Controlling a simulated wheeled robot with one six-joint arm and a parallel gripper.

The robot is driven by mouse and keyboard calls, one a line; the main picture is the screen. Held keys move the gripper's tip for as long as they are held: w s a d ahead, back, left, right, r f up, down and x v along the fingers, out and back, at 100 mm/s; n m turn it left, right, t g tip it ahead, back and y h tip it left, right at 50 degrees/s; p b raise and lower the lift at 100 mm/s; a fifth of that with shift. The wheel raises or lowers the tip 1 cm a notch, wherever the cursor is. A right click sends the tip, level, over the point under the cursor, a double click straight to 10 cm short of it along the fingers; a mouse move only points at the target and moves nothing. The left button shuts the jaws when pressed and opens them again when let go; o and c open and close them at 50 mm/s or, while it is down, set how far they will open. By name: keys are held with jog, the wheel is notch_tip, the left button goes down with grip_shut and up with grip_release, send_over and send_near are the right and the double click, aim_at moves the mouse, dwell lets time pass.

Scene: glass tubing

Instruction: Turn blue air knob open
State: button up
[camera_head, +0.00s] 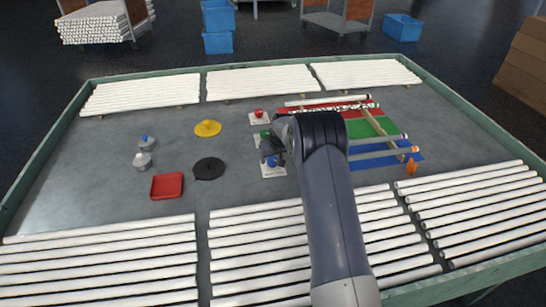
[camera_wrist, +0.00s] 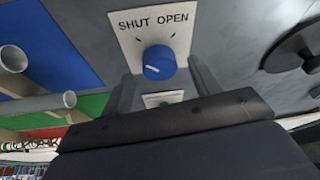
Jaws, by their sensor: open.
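The blue knob (camera_wrist: 159,60) sits on a white plate (camera_wrist: 135,38) marked SHUT on the left and OPEN on the right. A pale mark shows on the knob's lower left face. My gripper (camera_wrist: 164,82) is open, with one finger on each side just below the knob in the wrist view; I cannot tell whether either touches it. In the head view, the blue knob (camera_head: 272,161) is partly visible on its plate (camera_head: 273,173), beside my gripper (camera_head: 272,152), whose fingers are hard to make out.
A black disc (camera_head: 209,168), yellow disc (camera_head: 207,128) and red tray (camera_head: 167,186) lie left. Glass tubes (camera_head: 375,153) rest on colored panels right.

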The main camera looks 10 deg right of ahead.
jog(key=shift+w+f, duration=0.2)
jog(key=shift+f, duration=0.4)
jog(key=c, duration=1)
